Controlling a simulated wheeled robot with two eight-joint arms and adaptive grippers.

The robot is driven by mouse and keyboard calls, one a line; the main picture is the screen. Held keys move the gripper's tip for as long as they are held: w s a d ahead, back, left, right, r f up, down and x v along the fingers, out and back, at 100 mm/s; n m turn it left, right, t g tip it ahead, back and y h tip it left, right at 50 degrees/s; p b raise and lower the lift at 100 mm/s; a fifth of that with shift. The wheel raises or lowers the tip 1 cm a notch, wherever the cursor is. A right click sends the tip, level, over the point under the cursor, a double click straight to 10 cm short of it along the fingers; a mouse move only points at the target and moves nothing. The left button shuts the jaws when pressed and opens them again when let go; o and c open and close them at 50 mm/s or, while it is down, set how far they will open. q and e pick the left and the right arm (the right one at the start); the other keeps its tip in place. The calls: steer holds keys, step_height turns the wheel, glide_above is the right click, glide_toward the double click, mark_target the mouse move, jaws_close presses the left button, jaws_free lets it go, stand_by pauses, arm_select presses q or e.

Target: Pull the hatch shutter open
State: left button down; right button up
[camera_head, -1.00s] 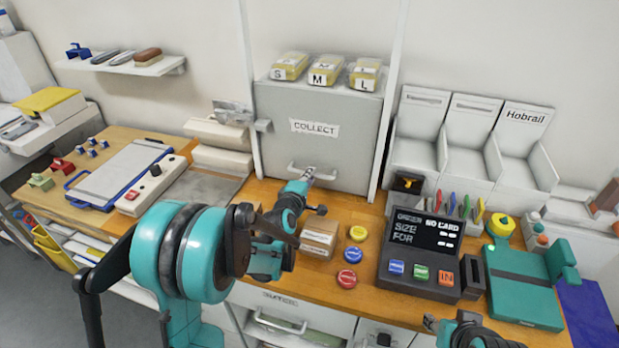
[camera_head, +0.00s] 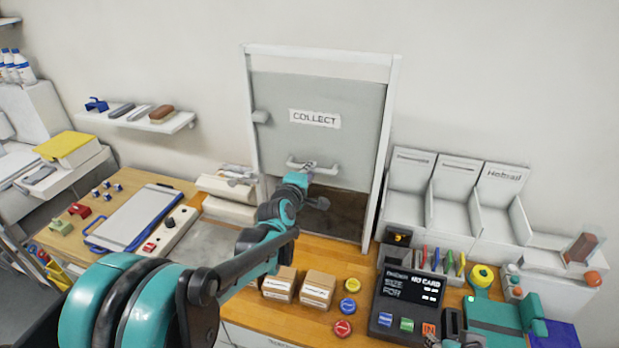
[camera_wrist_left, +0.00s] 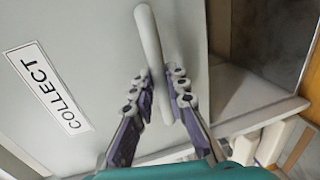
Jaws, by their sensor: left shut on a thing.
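The grey hatch shutter (camera_head: 325,98) with a COLLECT label stands partly raised in its white frame (camera_head: 384,150). A dark gap (camera_head: 340,208) shows below its lower edge. Its pale bar handle (camera_head: 328,170) is near the bottom. My left gripper (camera_head: 309,168) is shut on this handle. In the left wrist view the handle (camera_wrist_left: 150,35) passes between the two fingers of my left gripper (camera_wrist_left: 163,92). My right gripper (camera_head: 437,342) is barely in view at the bottom right edge, and its fingers cannot be made out.
A dark terminal (camera_head: 408,300) and white bins (camera_head: 455,205) stand to the right.

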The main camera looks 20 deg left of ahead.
arm_select(q)
steer(key=shift+r+p, duration=0.4)
steer(key=shift+r, duration=0.65)
steer(key=c, duration=1.5)
jaws_free()
steer(key=shift+f, duration=0.1)
steer(key=v, duration=1.2)
